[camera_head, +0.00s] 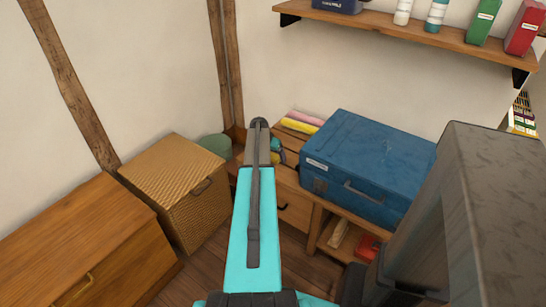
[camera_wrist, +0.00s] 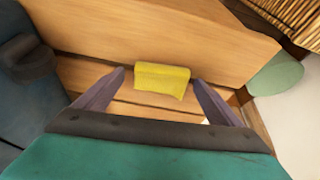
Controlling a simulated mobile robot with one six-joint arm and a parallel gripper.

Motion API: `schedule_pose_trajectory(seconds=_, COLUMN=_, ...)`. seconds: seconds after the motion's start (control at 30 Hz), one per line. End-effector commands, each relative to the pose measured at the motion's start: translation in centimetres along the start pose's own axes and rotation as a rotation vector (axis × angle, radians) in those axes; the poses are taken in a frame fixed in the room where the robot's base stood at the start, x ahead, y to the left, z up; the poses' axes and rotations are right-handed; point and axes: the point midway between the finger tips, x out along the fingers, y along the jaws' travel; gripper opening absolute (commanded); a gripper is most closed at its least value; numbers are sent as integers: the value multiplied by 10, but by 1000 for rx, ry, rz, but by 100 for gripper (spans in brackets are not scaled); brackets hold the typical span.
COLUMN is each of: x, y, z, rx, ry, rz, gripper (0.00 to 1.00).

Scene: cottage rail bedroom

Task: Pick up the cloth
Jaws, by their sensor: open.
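A small yellow cloth (camera_wrist: 162,79) lies over the edge of a light wooden board in the wrist view, its near part hanging down. My gripper (camera_wrist: 160,92) is open, with one finger on each side of the cloth in the picture and nothing held. I cannot tell how far the fingertips are from it. In the head view my gripper (camera_head: 260,128) reaches down toward the left end of the low wooden desk, and the arm hides much of what lies below it. A small yellow patch shows just right of the gripper there; I cannot tell if it is the cloth.
A blue case (camera_head: 367,160) stands on the desk right of my gripper. Folded pink and yellow pieces (camera_head: 302,122) lie behind. A wicker box (camera_head: 178,190), a wooden chest (camera_head: 85,245) and a green round thing (camera_head: 216,145) stand left. A shelf (camera_head: 420,32) hangs above.

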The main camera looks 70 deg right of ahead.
Motion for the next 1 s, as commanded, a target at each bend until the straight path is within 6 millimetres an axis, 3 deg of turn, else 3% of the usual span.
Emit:
schedule_pose_trajectory(seconds=0.3, x=0, y=0, z=0, rx=0, ry=0, rz=0, gripper=89)
schedule_pose_trajectory(seconds=0.57, x=0, y=0, z=0, rx=0, ry=0, rz=0, gripper=45)
schedule_pose_trajectory(seconds=1.0, x=-7, y=0, z=-3, rx=1, ry=1, rz=0, gripper=45)
